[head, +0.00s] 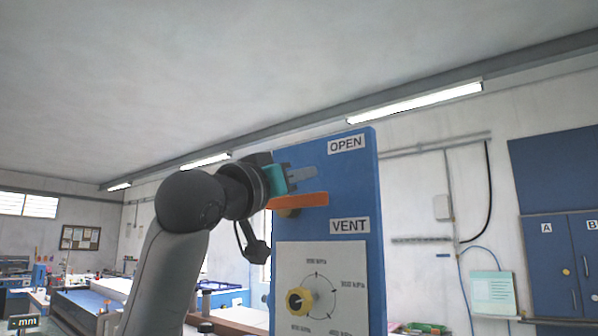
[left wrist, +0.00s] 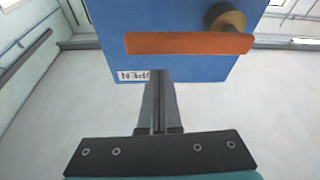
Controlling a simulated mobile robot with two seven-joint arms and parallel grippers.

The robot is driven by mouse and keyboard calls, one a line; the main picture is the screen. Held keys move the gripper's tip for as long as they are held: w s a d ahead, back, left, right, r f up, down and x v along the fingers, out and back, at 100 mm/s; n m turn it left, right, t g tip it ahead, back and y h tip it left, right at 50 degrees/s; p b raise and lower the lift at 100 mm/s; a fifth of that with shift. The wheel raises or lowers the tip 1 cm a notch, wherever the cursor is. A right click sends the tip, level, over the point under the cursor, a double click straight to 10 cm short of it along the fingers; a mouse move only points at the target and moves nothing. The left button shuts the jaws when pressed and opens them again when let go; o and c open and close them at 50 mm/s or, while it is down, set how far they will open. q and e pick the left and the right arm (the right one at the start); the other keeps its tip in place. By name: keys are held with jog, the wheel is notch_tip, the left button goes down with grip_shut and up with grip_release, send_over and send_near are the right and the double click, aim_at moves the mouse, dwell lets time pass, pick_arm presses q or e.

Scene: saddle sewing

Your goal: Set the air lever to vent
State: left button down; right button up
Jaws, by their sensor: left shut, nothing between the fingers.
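The air lever is an orange bar (head: 300,201) on a tall blue panel (head: 362,190). It lies about level, between the OPEN label (head: 346,144) above and the VENT label (head: 350,226) below, with its brass-coloured pivot (head: 288,212) at its left end. In the left wrist view the lever (left wrist: 180,43) appears upside down, with the pivot (left wrist: 225,18) at its right. My left gripper (head: 312,174) is shut and empty, just above the lever. Its fingertips (left wrist: 158,74) cover part of the OPEN label in the left wrist view; contact with the lever is not visible.
Below the labels, a white dial plate (head: 325,285) with a yellow knob (head: 300,301) is on the panel. Blue cabinets (head: 560,262) stand at the right, and a blue-topped workbench (head: 85,302) is at the lower left. The space above the panel is clear.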

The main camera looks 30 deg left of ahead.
pick_arm(q)
jog(key=r+b+v, duration=0.1)
jog(key=b+v, duration=0.3)
jog(key=v, duration=0.6)
jog(key=shift+s+a, duration=0.25)
pick_arm(e)
jog(key=shift+s+d+f, duration=0.1)
jog(key=shift+s+f, duration=0.05)
jog(key=shift+f, duration=0.65)
jog(key=shift+s+d+f, duration=0.1)
jog(key=shift+s+f, duration=0.05)
jog(key=shift+f, duration=0.6)
pick_arm(q)
jog(key=shift+r, duration=0.15)
